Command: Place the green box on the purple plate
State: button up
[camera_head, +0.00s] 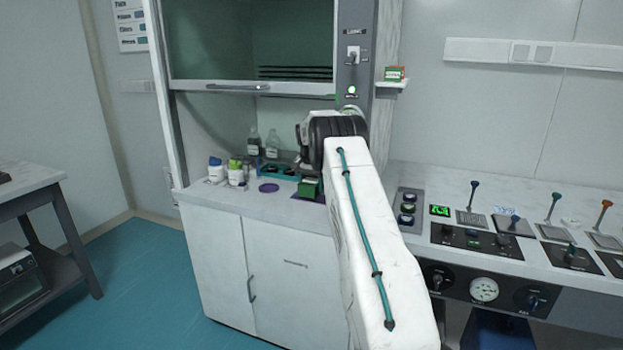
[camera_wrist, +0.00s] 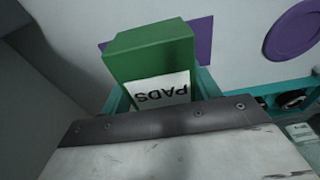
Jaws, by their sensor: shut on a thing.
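The green box (camera_wrist: 150,52), with a white "PADS" label, is held between the teal fingers of my gripper (camera_wrist: 160,88) in the wrist view. In the head view the green box (camera_head: 309,188) shows just left of my arm, over the cabinet worktop. The round purple plate (camera_head: 268,187) lies flat and empty to the left of the box; it also shows at the upper right of the wrist view (camera_wrist: 293,30). A flat purple square (camera_wrist: 203,42) lies behind or under the box. I cannot tell whether the box touches it. My arm hides the gripper in the head view.
A teal rack (camera_head: 277,171) stands behind the plate, close to the box. White bottles (camera_head: 216,170) with coloured caps stand to the left, and clear bottles (camera_head: 272,145) behind. The front left worktop is clear.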

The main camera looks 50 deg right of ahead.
jog(key=shift+f, duration=0.5)
jog(key=shift+f, duration=0.6)
jog(key=o, duration=1.2)
jog(key=shift+r, duration=0.1)
